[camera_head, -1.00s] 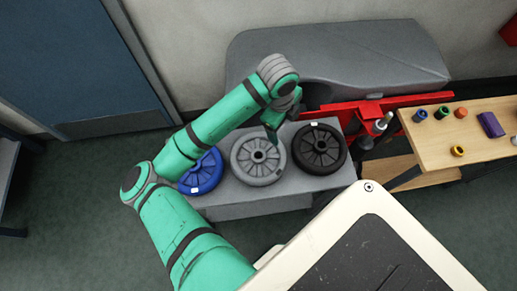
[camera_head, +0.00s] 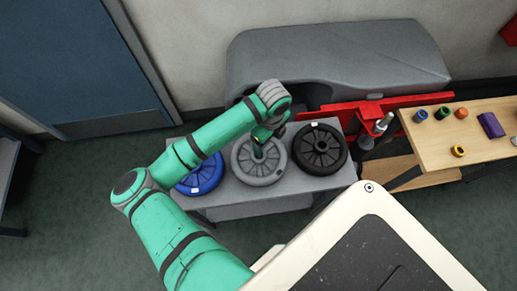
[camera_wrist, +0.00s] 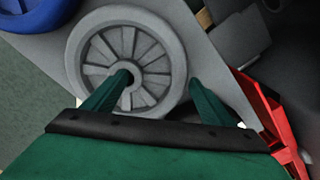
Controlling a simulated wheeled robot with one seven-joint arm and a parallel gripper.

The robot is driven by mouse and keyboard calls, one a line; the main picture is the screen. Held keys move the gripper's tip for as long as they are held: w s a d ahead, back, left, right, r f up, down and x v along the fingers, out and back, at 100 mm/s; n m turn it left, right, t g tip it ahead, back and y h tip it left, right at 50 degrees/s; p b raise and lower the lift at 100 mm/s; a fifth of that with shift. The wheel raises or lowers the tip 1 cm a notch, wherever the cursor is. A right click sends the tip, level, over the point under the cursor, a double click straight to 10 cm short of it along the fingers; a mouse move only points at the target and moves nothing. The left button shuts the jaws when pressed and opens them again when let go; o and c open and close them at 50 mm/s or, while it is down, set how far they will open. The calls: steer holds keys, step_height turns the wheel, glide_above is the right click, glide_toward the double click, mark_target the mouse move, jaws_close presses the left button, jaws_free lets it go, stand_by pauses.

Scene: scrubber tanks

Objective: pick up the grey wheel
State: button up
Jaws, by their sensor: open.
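The grey wheel (camera_head: 258,172) lies flat on a grey bench, between a blue wheel (camera_head: 203,176) and a black wheel (camera_head: 320,150). It also shows in the wrist view (camera_wrist: 152,44), with its spokes and central hub. My gripper (camera_head: 258,151) is open and sits over the grey wheel's middle. In the wrist view my gripper (camera_wrist: 160,80) has one finger at the hub's hole and the other by the wheel's rim on the right. I cannot tell whether the fingers touch the wheel. Nothing is held.
The grey bench (camera_head: 225,197) has little free surface around the wheels. A red frame (camera_head: 345,112) and a large grey casing (camera_head: 340,62) stand behind. A wooden table (camera_head: 440,146) with small coloured parts is at the right. A blue door (camera_head: 70,60) is at the left.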

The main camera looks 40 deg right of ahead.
steer(key=shift+f, duration=1.15)
steer(key=c, duration=1.4)
